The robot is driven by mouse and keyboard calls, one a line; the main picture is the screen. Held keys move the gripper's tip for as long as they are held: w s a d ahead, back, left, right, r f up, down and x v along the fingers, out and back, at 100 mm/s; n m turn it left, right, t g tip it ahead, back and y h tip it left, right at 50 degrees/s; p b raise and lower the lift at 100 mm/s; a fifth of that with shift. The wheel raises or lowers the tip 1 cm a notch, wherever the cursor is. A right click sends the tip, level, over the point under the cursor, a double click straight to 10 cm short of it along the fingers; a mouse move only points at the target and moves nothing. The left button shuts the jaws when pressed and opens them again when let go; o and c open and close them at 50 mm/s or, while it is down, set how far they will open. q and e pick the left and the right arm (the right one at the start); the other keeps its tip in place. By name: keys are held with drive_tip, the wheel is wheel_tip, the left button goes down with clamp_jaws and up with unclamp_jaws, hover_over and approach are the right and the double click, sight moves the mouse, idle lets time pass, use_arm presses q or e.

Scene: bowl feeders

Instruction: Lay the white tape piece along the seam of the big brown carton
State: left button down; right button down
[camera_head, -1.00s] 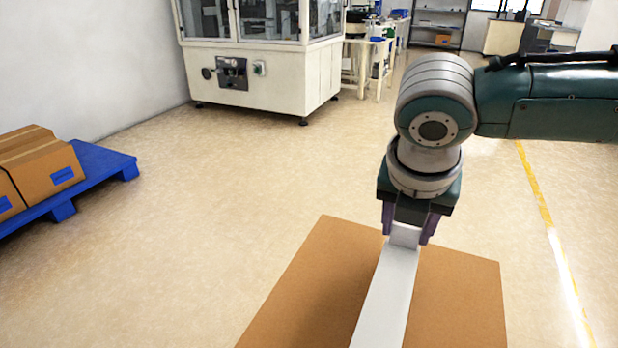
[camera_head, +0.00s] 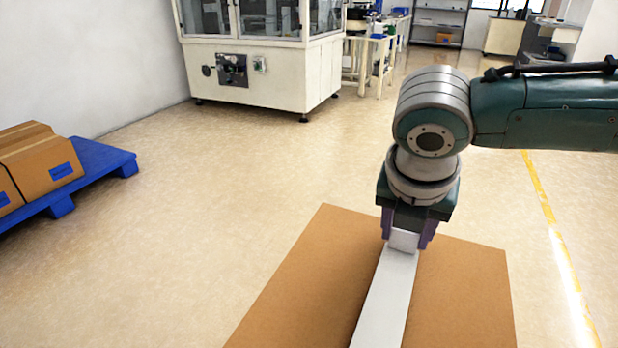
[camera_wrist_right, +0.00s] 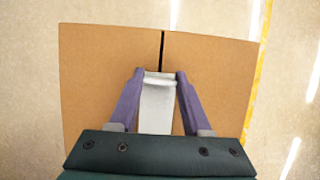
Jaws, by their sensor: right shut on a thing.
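The big brown carton (camera_head: 462,300) fills the bottom middle of the head view. My right gripper (camera_head: 406,243) is over it, near its far edge, shut on the white tape piece (camera_head: 386,298). The tape runs from the fingers down out of the frame, along the middle of the carton top. The right wrist view shows the tape (camera_wrist_right: 157,108) between the purple fingers. The carton's dark seam (camera_wrist_right: 163,50) shows beyond the tape's end, roughly in line with it. The tape hides the rest of the seam. I cannot tell whether the tape touches the carton. My left gripper is not in view.
A blue pallet (camera_head: 95,163) with brown cartons (camera_head: 38,162) stands at the left. A large white machine (camera_head: 262,72) is at the back. A yellow floor line (camera_head: 545,210) runs at the right. The floor around the carton is clear.

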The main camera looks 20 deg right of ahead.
drive_tip(key=shift+f, duration=0.25)
idle(0.7)
drive_tip(key=shift+c, duration=1.4)
unclamp_jaws()
drive_tip(key=p+v, duration=0.4)
drive_tip(key=v, duration=0.6)
drive_tip(key=shift+w+d, duration=0.1)
drive_tip(key=shift+w, duration=0.05)
